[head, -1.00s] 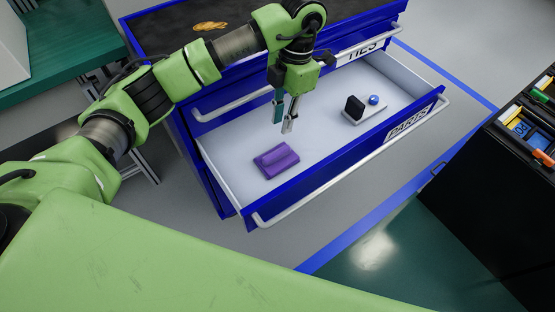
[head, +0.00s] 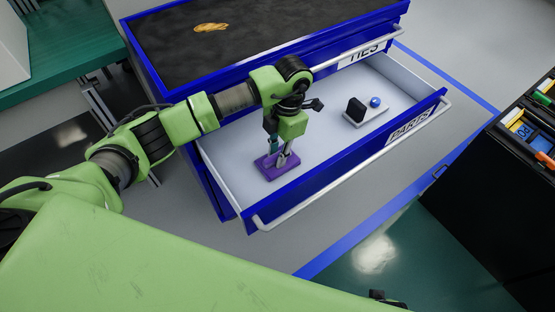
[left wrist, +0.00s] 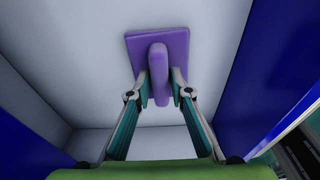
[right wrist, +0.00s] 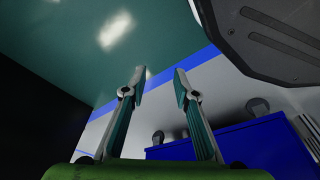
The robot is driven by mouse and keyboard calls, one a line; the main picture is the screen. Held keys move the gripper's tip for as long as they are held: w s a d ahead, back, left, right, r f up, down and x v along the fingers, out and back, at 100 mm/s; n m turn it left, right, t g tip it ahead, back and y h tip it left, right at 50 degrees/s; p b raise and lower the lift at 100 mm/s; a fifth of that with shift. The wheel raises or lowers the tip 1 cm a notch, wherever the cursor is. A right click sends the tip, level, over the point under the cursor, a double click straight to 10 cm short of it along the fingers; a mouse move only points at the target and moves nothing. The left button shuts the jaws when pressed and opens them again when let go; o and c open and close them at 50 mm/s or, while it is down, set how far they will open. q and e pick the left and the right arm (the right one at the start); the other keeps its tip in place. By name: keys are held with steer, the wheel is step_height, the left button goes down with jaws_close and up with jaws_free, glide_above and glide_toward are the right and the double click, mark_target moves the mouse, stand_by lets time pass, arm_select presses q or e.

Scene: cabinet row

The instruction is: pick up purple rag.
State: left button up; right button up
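The purple rag (head: 267,170) lies on the white floor of the open drawer, near its left end. In the left wrist view the rag (left wrist: 175,42) is a flat piece with a raised fold along its middle. My left gripper (head: 281,160) points down at the rag, low in the drawer. Its fingers (left wrist: 160,88) stand on either side of the raised fold, spread a little wider than the fold; whether they touch it is hard to tell. My right gripper (right wrist: 159,80) is open and empty, away from the drawer.
The drawer (head: 225,150) has blue walls and a front handle bar. Farther right in it sits a small base with a black block (head: 355,109) and a blue ball (head: 375,102). A yellow-orange item (head: 210,27) lies on the cabinet's dark top. A black bin cart (head: 490,200) stands right.

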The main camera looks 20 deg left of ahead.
mark_target(277, 154)
steer(key=shift+s+d+f, duration=0.1)
steer(key=shift+s+f, duration=0.15)
steer(key=shift+s, duration=0.3)
arm_select(q)
steer(key=shift+c, duration=0.3)
arm_select(e)
steer(key=shift+w+r, duration=0.1)
arm_select(q)
jaws_close()
arm_select(e)
steer(key=shift+w+r, duration=0.3)
steer(key=shift+w, duration=0.15)
